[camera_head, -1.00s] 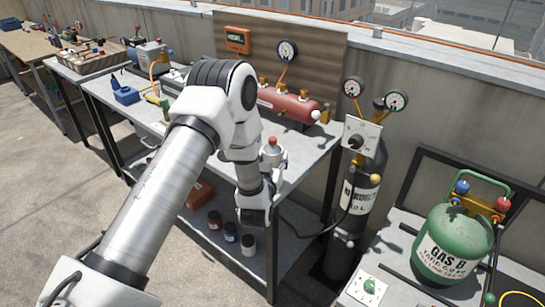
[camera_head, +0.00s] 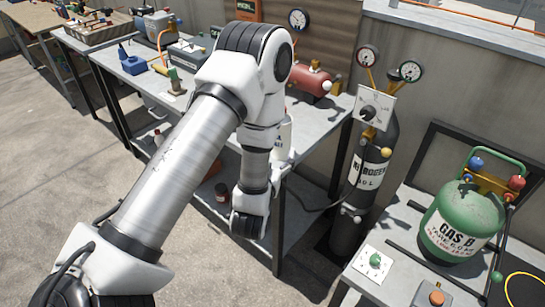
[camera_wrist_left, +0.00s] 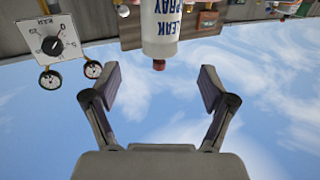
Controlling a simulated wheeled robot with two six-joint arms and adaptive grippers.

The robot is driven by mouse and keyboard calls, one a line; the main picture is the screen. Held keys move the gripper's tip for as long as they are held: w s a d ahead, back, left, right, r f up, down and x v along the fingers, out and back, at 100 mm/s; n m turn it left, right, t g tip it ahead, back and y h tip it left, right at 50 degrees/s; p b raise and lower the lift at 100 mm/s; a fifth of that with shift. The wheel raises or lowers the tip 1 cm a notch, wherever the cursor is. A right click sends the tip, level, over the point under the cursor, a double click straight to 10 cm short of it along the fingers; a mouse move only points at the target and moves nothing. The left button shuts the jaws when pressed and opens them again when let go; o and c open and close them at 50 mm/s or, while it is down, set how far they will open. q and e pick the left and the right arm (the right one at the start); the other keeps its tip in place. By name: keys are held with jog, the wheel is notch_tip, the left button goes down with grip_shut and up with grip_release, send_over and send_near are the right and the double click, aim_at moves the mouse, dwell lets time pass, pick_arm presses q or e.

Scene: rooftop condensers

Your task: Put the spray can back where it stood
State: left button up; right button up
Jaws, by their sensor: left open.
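The spray can (camera_head: 285,138) is white and stands on the front part of the grey bench (camera_head: 325,115). My left arm hides much of it in the head view. In the left wrist view the spray can (camera_wrist_left: 160,28) appears upside down with "LEAK SPRAY" lettering and a red tip. My left gripper (camera_head: 247,224) hangs in front of the bench, lower than the can. In the left wrist view the left gripper (camera_wrist_left: 160,85) has its fingers spread wide with only sky between them; the can is beyond, apart from them. My right gripper is not in view.
A red tank (camera_head: 309,78) lies at the bench's back. A nitrogen cylinder (camera_head: 368,170) with gauges and a panel stands right of the bench. A green gas cylinder (camera_head: 460,222) stands on the right table. A dark jar (camera_head: 222,191) sits on the lower shelf.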

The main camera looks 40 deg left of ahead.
pick_arm(q)
jog(key=s+d+f+m+g+h, duration=0.1)
jog(key=s+d+f+g+h, duration=0.2)
jog(key=s+f+g, duration=0.55)
jog(key=s+d+f+m+g+h, duration=0.2)
jog(key=s+d+f+h, duration=0.3)
jog(key=f, duration=0.9)
jog(key=s+d+f+g, duration=0.1)
jog(key=s+f+g, duration=0.1)
jog(key=s, duration=0.4)
jog(key=s+f+m+g, duration=0.1)
jog(key=s+f+g, duration=0.1)
jog(key=s+g, duration=0.2)
jog(key=s, duration=0.3)
jog(key=shift+s+d+f+y, duration=0.15)
jog(key=shift+s+d+y, duration=0.15)
jog(key=shift+d+y, duration=0.1)
jog(key=shift+r+p, duration=0.65)
